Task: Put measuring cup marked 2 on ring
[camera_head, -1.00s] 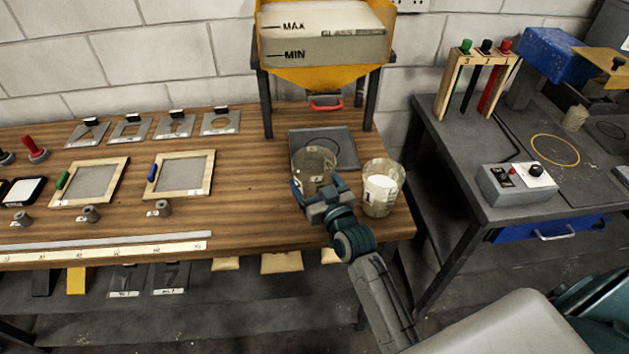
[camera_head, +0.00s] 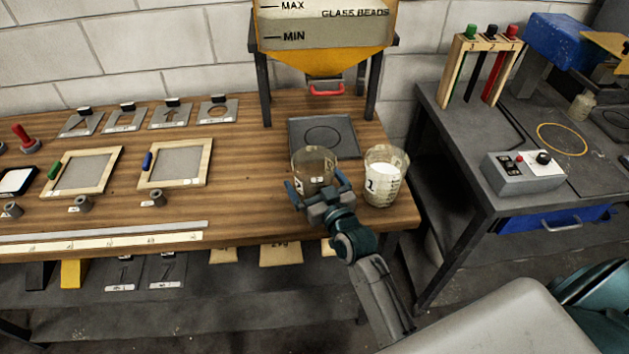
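A clear measuring cup (camera_head: 315,165) with grey-brown contents is between the fingers of my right gripper (camera_head: 316,182), near the front edge of a dark square pad with a thin dark ring (camera_head: 322,137). The mark on this cup is too small to read surely. The fingers look shut on its sides and hide its lower part; I cannot tell whether it touches the table. A second measuring cup, marked 1 (camera_head: 384,185), holds white material and stands just to the right. A yellow ring (camera_head: 562,140) lies on the right bench. My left gripper is out of view.
A yellow hopper (camera_head: 330,62) labelled glass beads stands behind the pad on dark legs. Wood-framed screens (camera_head: 84,171) lie left.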

